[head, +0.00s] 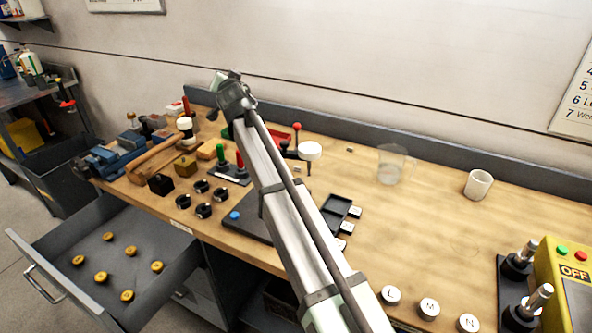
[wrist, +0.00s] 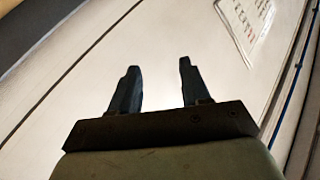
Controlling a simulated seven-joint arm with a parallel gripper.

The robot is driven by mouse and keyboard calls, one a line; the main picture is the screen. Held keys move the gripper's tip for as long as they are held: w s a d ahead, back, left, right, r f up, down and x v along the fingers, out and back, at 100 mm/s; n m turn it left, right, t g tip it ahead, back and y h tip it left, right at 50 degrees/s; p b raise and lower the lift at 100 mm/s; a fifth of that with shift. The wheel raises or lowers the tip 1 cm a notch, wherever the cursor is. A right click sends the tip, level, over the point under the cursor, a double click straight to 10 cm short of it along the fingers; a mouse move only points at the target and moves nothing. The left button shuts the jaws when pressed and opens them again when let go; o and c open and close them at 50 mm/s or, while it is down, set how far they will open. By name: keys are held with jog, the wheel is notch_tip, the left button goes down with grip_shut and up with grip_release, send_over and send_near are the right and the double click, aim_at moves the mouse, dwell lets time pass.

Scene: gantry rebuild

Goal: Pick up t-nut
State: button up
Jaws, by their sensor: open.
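My gripper (head: 219,84) is raised over the back left of the workbench, at the far end of my arm, in the head view. In the wrist view its two dark fingers (wrist: 159,65) stand apart with nothing between them, against a pale wall. I cannot surely tell which thing is the t-nut. A tiny grey piece (head: 350,149) lies alone on the bench near the back edge, too small to make out. Several small light metal pieces (head: 355,212) lie beside a black tray (head: 333,216), right of my arm. My gripper is far from these and touches nothing visible.
A clear glass mug (head: 391,165) and a white cup (head: 478,184) stand at the back right. Knobs, blocks and a mallet (head: 158,158) crowd the left. An open drawer (head: 100,262) juts out front left. A yellow control box (head: 570,285) stands right. The middle right bench is clear.

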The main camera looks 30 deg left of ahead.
jog(key=w+d+r+m+h, duration=0.35)
jog(key=w+d, duration=0.85)
jog(key=d, duration=0.4)
jog(key=m+g+h, duration=0.4)
jog(key=m+g, duration=0.9)
jog(key=m, duration=0.3)
send_near(301, 168)
jog(key=shift+s+a+f+n, duration=0.15)
jog(key=shift+s+a+f, duration=0.1)
jog(key=shift+f, duration=0.2)
jog(key=shift+s+a+f+n, duration=0.1)
jog(key=shift+s+a+f, duration=0.1)
jog(key=shift+f, duration=0.3)
jog(key=shift+y, duration=0.25)
jog(key=shift+w+x, duration=0.1)
jog(key=shift+x, duration=1.3)
jog(key=shift+w+x, duration=0.15)
jog(key=shift+x, duration=1.2)
jog(key=shift+d+f, duration=0.1)
jog(key=shift+d, duration=0.05)
jog(key=shift+c, duration=0.5)
